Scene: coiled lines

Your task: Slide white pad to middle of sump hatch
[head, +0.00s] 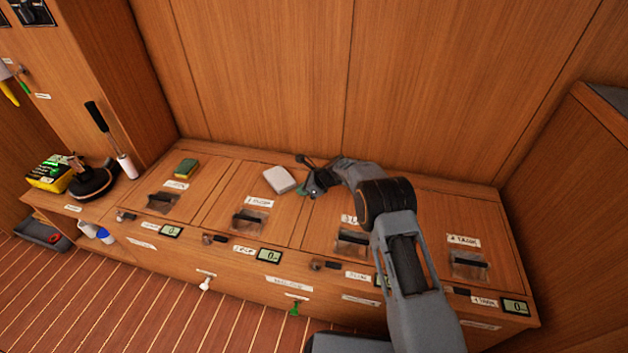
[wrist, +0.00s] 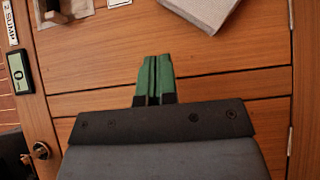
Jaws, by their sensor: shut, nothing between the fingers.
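The white pad (head: 279,180) lies flat on the sump hatch (head: 236,206), toward its back right part. In the wrist view a corner of the pad (wrist: 205,8) shows at the top edge; the rest is cut off. My gripper (head: 304,191) is just right of the pad, near the seam between the sump hatch and the hatch to its right. In the wrist view its green fingertips (wrist: 154,62) are together with nothing between them, apart from the pad. The "2 SUMP" label (head: 258,202) and the dark hatch latch (head: 249,217) are at the hatch's front.
A green and yellow sponge (head: 186,168) lies on the hatch to the left. A wooden wall (head: 270,80) rises behind the hatches. A small display (head: 269,256) is on the front edge. The sump hatch is bare left of the pad.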

